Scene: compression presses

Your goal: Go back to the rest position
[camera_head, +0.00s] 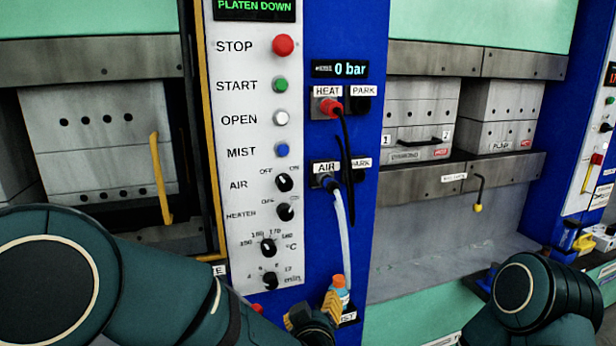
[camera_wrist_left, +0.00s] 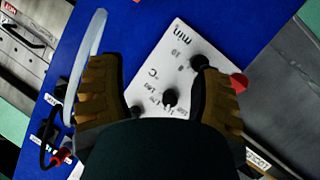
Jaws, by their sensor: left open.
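My left arm comes in from the lower left in the head view. My left gripper (camera_head: 316,308) is low in front of the blue column, by a small bottle with an orange and blue top (camera_head: 339,286). In the left wrist view its two brown ridged fingers (camera_wrist_left: 158,85) are spread apart, with the white control panel (camera_wrist_left: 170,65) behind the gap and nothing seen between them. In the head view I cannot tell whether a finger touches the bottle. My right arm shows at the lower right; its gripper is out of view.
The control panel (camera_head: 254,150) has buttons and knobs. A red plug (camera_head: 330,107) sits at HEAT with a black cable. A pale hose (camera_head: 343,230) hangs from the AIR plug (camera_head: 328,182). A yellow handle (camera_head: 160,180) sticks out at left. A hook (camera_head: 478,192) hangs below the right shelf.

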